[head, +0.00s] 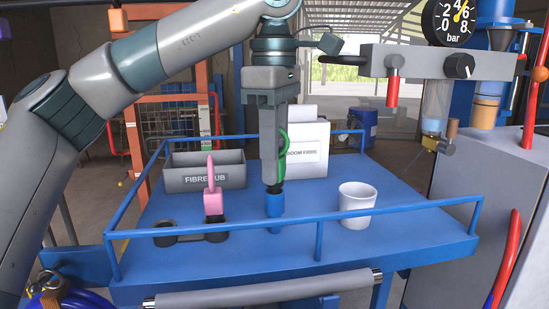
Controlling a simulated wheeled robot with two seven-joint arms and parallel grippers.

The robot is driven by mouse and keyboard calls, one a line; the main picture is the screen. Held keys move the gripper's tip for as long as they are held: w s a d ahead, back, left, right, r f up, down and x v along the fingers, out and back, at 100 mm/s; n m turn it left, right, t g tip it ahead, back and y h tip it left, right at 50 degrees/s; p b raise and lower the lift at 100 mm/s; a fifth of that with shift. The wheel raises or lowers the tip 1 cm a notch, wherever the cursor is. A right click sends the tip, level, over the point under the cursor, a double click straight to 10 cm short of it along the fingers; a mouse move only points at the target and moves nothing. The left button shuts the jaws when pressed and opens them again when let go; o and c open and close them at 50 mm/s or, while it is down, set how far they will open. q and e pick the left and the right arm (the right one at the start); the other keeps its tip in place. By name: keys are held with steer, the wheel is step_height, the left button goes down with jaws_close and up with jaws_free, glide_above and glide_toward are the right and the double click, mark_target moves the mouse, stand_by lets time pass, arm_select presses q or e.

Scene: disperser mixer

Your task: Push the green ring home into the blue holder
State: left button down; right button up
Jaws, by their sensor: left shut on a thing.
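My left gripper (273,186) points straight down over the blue table and is shut on the green ring (283,145). Only a curved green edge of the ring shows along the right side of the fingers; the rest is hidden behind them. The blue holder (274,205) is a short upright post on the table directly below the fingertips. The fingertips are right at its top, and I cannot tell whether the ring touches it. My right gripper is not in view.
A pink-handled tool (213,200) stands in a dark two-cup rack (190,235) left of the holder. A white cup (357,203) stands to the right. Behind are a grey fibre tub (204,171) and a white box (307,152). A blue rail (400,206) edges the table.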

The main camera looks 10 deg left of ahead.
arm_select(q)
steer(key=shift+f+b, duration=0.3)
steer(key=shift+f, duration=0.25)
steer(key=c, duration=1.4)
jaws_free()
steer(key=shift+r, duration=0.1)
steer(key=shift+r, duration=0.5)
step_height(320, 180, up, 8)
steer(key=shift+f, duration=0.2)
step_height(320, 180, up, 7)
steer(key=shift+r+p, duration=0.15)
steer(key=shift+p, duration=0.75)
steer(key=shift+r, duration=0.65)
